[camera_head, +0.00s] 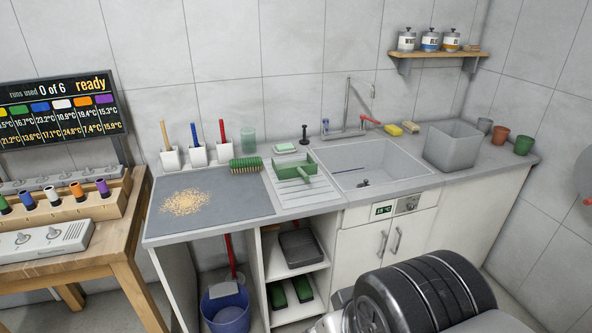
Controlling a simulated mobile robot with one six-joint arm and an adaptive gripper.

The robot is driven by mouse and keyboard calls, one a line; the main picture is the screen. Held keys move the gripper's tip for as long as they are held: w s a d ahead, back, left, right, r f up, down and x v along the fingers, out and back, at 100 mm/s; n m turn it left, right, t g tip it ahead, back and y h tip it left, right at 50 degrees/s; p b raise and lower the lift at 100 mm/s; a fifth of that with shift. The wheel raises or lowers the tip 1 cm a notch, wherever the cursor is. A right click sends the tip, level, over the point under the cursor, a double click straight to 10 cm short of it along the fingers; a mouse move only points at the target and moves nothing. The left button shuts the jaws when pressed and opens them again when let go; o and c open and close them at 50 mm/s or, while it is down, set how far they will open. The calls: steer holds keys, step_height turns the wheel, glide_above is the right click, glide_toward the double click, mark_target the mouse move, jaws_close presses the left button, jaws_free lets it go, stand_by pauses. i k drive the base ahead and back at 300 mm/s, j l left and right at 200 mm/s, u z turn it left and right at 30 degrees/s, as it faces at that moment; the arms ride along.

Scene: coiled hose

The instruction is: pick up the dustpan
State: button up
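A green object with a short handle, which looks like the dustpan (291,169), lies on the ribbed draining board (301,196) left of the sink. It is small in the picture, so its exact shape is hard to tell. A green brush with bristles (246,165) lies just left of it, at the back edge of the grey mat (235,204). A pile of tan crumbs (186,201) is spread on the mat. Black rounded parts at the bottom right appear to be my own arm. My gripper is not in view.
White holders with brushes (197,156), a glass (248,140) and a black plunger-like tool (304,134) stand along the back. The sink (362,167) and a grey bin (451,146) are to the right. A blue bucket (226,309) stands below. Dark and green trays lie on shelves.

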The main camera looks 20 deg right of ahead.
mark_target(303, 168)
steer(key=i+l+u, duration=0.25)
steer(key=i+l, duration=0.4)
steer(key=i, duration=0.3)
steer(key=i+l+u, duration=0.3)
steer(key=i+l, duration=0.55)
